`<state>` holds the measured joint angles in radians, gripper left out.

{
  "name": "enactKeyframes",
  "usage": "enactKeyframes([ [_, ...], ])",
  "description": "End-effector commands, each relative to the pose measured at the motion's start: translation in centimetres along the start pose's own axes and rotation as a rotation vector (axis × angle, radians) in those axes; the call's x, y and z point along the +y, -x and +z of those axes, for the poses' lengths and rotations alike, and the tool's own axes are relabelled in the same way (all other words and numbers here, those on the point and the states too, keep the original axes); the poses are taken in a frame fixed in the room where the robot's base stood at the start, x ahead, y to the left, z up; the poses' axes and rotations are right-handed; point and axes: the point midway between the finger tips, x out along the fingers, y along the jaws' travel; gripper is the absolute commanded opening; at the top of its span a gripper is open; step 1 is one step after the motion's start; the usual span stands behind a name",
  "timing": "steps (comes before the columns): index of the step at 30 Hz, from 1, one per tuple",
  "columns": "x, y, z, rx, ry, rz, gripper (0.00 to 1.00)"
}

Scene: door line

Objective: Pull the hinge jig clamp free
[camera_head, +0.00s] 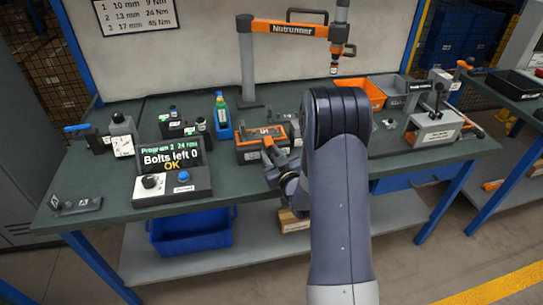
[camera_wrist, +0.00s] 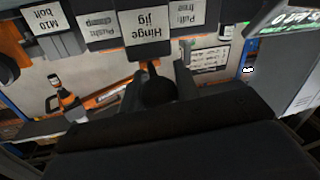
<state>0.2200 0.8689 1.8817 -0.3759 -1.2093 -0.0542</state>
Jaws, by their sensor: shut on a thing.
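The hinge jig (camera_head: 250,155) is an orange and grey fixture near the middle of the bench, partly hidden by my arm. In the wrist view its "Hinge jig" label (camera_wrist: 148,25) shows upside down at top centre. My gripper (camera_head: 272,168) is at the front of the jig, left of my large arm link. In the wrist view my gripper (camera_wrist: 158,85) is shut on a dark, round-ended handle (camera_wrist: 157,90), which I take for the clamp, just below that label. The rest of the clamp is hidden. A "Pull free" label (camera_wrist: 185,14) is beside it.
A control box (camera_head: 172,182) reading "Bolts left 0 OK" stands left of the jig. The nutrunner (camera_head: 334,62) hangs above the bench. An orange bin (camera_head: 362,92) and another fixture (camera_head: 437,125) are at right.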

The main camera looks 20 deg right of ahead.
Motion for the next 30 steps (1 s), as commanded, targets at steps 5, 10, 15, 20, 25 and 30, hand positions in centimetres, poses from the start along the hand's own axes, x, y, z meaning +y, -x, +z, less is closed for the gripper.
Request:
enactKeyframes([
  [5, -0.1, 0.2, 0.2, -0.008, -0.002, -0.003, 0.34],
  [10, -0.1, 0.2, 0.2, -0.006, -0.002, -0.002, 0.47],
  [15, -0.1, 0.1, 0.1, -0.006, -0.002, -0.002, 0.52],
  [20, -0.1, 0.3, 0.2, -0.005, -0.002, -0.001, 0.52],
  [25, -0.1, 2.1, 0.3, -0.007, -0.002, 0.000, 0.52],
  [30, -0.1, 5.4, 0.3, -0.007, -0.002, 0.001, 0.52],
])
